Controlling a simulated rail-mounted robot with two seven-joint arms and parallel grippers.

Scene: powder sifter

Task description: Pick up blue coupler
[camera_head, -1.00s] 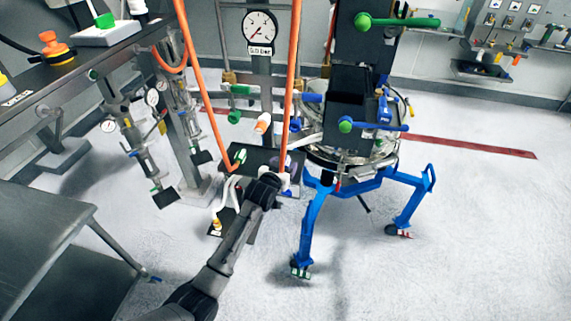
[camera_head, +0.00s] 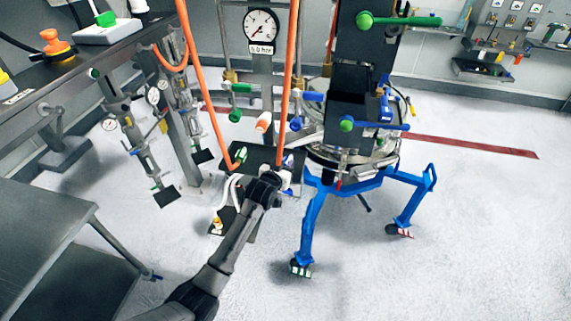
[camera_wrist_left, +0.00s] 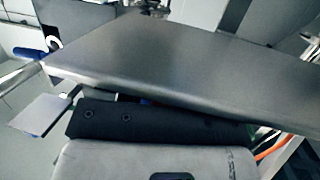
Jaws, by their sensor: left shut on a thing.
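My left gripper (camera_head: 276,181) is at the dark panel (camera_head: 250,158) below the pressure gauge, at the lower end of an orange hose. It is shut on the blue coupler, of which only a small blue and white part (camera_head: 288,189) shows beside the gripper. The gripper and wrist hide most of it. In the left wrist view a large dark slab fills the middle and covers the fingertips. Only a sliver of blue (camera_wrist_left: 146,101) shows under its edge. My right gripper is not in view.
The sifter's blue legs (camera_head: 312,225) stand just right of my gripper. Orange hoses (camera_head: 287,90) hang close above it. White hoses (camera_head: 226,190) lie to its left. A grey table (camera_head: 50,215) is at the left. The floor at the front right is clear.

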